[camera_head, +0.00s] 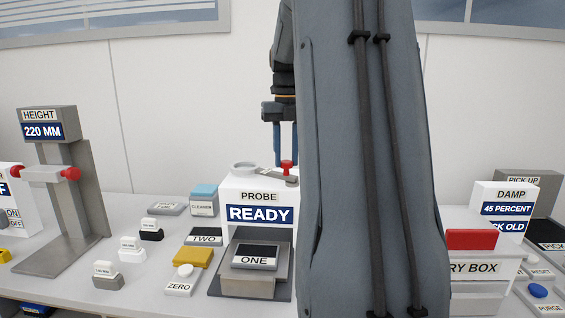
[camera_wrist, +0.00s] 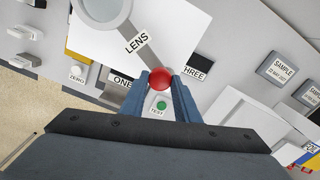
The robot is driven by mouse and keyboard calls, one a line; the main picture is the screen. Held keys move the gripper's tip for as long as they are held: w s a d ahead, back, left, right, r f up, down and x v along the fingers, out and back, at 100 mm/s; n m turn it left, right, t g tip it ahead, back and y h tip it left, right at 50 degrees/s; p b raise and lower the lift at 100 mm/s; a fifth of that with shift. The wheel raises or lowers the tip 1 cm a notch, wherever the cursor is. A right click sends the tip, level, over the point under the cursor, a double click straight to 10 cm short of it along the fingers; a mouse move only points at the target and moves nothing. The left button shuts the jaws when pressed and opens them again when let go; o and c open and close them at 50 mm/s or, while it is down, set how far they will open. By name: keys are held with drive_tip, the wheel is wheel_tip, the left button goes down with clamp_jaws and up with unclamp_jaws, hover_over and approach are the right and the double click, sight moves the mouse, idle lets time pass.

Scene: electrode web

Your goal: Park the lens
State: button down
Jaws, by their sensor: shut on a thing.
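The lens is a grey ring (camera_head: 243,167) on a flat arm with a red knob (camera_head: 287,166), at the top of the white probe box (camera_head: 258,212), which reads READY. In the wrist view the lens ring (camera_wrist: 101,8) is at the top left, and its arm, labelled LENS, runs down to the red knob (camera_wrist: 159,78). My gripper (camera_wrist: 160,88) is shut on that knob, one blue-grey finger on each side. In the head view my gripper (camera_head: 279,158) points down at the knob; my arm hides part of the box's right side.
A block labelled ONE (camera_head: 255,256) sits in the probe's lower bay. TWO (camera_head: 204,237), ZERO (camera_head: 182,280) and a yellow block (camera_head: 193,257) lie to its left. The height stand (camera_head: 60,200) is far left. The dry box (camera_head: 478,268) and damp display (camera_head: 505,208) are right.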

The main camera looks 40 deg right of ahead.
drive_tip(key=shift+d+r, duration=0.1)
idle(0.4)
drive_tip(key=c, duration=1.4)
unclamp_jaws()
drive_tip(key=shift+o, duration=0.2)
drive_tip(key=shift+r+b, duration=0.45)
drive_tip(key=shift+r, duration=3.45)
drive_tip(key=shift+c, duration=0.4)
